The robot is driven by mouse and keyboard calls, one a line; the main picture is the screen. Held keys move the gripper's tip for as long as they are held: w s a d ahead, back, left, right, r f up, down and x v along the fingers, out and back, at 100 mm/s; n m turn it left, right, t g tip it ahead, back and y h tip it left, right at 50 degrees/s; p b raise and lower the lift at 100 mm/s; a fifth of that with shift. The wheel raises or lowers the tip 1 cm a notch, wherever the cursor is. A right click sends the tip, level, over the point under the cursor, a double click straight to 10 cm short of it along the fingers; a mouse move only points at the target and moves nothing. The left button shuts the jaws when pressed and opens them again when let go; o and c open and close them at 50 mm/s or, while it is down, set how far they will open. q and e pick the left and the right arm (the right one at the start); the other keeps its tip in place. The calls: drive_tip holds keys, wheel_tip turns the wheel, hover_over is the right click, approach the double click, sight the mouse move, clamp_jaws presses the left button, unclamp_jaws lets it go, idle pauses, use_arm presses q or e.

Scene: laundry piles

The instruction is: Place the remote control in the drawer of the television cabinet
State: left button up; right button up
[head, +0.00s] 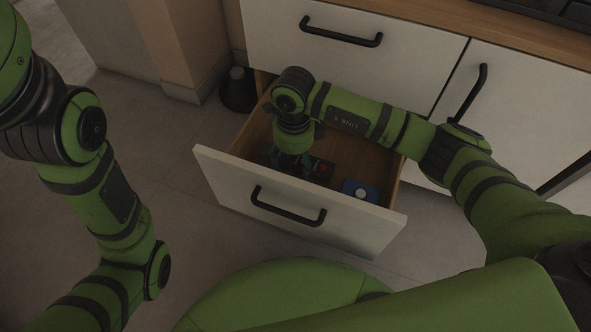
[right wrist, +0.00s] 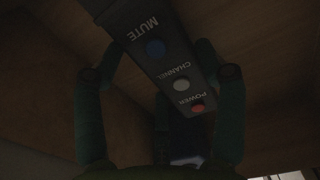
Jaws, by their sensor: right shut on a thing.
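The television cabinet (head: 400,60) has its lower drawer (head: 240,178) pulled open. My right gripper (head: 291,164) reaches down inside the open drawer. In the right wrist view its fingers (right wrist: 160,85) lie on both sides of a dark remote control (right wrist: 172,66), shut on it. The remote has blue, white and red buttons labelled MUTE, CHANNEL and POWER. In the head view the remote (head: 322,171) shows partly beside the gripper, low in the drawer. I cannot tell whether it touches the drawer floor. My left gripper is out of view.
A blue object with a white round spot (head: 360,190) lies in the drawer, right of the remote. The upper drawer handle (head: 341,36) and a door handle (head: 468,95) stick out. A dark object (head: 238,90) stands on the floor left of the cabinet. Floor in front is clear.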

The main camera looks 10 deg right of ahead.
sight(294, 163)
wheel_tip(294, 163, down, 4)
drive_tip(key=shift+r+b, duration=0.15)
drive_tip(key=shift+b, duration=0.9)
drive_tip(key=shift+r, duration=0.15)
drive_tip(key=o, duration=1.2)
drive_tip(key=shift+o, duration=0.2)
